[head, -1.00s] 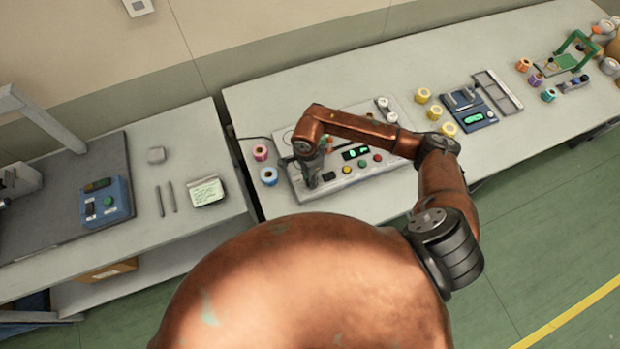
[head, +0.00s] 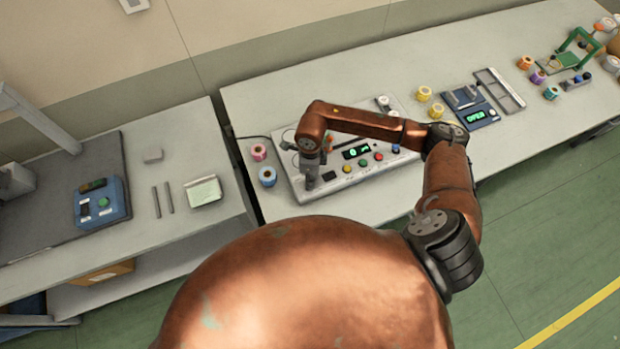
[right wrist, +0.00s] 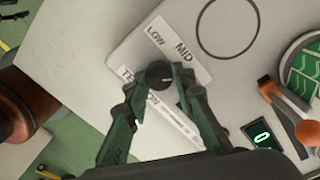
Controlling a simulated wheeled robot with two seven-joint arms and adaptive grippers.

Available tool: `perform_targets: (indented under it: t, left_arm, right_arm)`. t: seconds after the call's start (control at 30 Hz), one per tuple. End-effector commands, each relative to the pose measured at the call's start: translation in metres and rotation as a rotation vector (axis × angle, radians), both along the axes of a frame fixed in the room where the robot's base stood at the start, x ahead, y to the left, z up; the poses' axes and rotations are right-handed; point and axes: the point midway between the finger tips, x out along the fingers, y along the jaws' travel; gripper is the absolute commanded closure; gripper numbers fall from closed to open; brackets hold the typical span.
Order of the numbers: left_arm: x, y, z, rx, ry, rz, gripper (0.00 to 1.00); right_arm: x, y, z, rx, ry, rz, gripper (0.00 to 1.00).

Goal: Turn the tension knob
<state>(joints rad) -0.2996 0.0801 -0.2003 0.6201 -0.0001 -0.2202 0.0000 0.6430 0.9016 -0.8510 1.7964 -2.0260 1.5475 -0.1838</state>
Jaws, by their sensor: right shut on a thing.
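The tension knob (right wrist: 159,73) is a small dark round knob on the grey panel of the rewinder (head: 345,186). In the right wrist view it sits beside printed labels that read LOW and MID (right wrist: 180,52), with a partly covered TENSION label below it. My right gripper (right wrist: 160,82) is shut on the knob, one dark green finger on each side. In the head view my right gripper (head: 309,181) points down at the panel's front left corner, and the knob is hidden there. My left gripper is not in view.
Right of the gripper are a lit green display (head: 356,151) and several coloured buttons. The wrist view shows an orange-tipped lever (right wrist: 306,132). The bench front is clear.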

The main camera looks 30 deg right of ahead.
Motion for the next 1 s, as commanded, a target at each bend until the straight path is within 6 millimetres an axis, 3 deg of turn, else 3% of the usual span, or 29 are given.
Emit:
perform_targets:
  t: [0.33,0.8,0.83,1.0]
  left_arm:
    - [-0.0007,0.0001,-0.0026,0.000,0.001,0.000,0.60]
    - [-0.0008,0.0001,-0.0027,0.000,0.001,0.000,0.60]
    - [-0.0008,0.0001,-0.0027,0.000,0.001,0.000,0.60]
    - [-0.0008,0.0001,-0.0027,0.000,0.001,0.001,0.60]
  right_arm:
    - [0.0005,0.0002,0.0004,0.001,-0.003,-0.120,1.00]
    - [0.0007,0.0001,0.0007,0.001,-0.003,-0.135,1.00]
    - [0.0007,0.0001,0.0007,0.001,-0.003,-0.135,0.76]
    - [0.0005,0.0000,0.0005,0.001,-0.002,-0.135,0.64]
